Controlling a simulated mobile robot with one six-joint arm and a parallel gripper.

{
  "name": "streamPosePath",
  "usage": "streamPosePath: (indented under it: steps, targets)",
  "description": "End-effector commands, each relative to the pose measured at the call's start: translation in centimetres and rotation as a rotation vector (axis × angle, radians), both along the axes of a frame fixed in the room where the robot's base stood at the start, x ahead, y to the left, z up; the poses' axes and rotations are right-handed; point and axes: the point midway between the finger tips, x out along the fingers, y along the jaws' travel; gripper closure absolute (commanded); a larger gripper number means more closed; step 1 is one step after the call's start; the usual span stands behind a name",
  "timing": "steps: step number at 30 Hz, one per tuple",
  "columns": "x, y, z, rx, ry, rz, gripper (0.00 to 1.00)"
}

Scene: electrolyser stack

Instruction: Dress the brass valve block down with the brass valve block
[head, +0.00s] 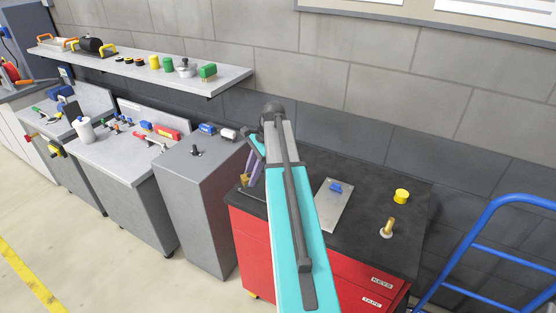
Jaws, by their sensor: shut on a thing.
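My gripper (251,172) hangs at the left end of the red cabinet's dark top, partly hidden by my own teal arm. Pale purple parts show there, and I cannot tell whether they are fingers or a held piece. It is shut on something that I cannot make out. A brass-coloured upright piece (389,226) with a pale round base stands at the right of the dark top, apart from my gripper. It may be the brass valve block, but I cannot be sure. No second brass block can be made out.
A grey plate (333,207) with a blue piece (335,188) and a yellow cylinder (402,196) are on the dark top (365,250). A blue tubular frame (470,240) stands at right. Grey cabinets (205,205) and a loaded wall shelf (225,80) are at left.

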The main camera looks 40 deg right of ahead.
Motion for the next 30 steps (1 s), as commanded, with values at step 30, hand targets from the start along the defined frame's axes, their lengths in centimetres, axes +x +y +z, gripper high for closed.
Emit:
streamPosePath:
  steps: [30]
  targets:
    - [-4.4, -8.2, 0.9, 0.015, -0.004, -0.317, 0.93]
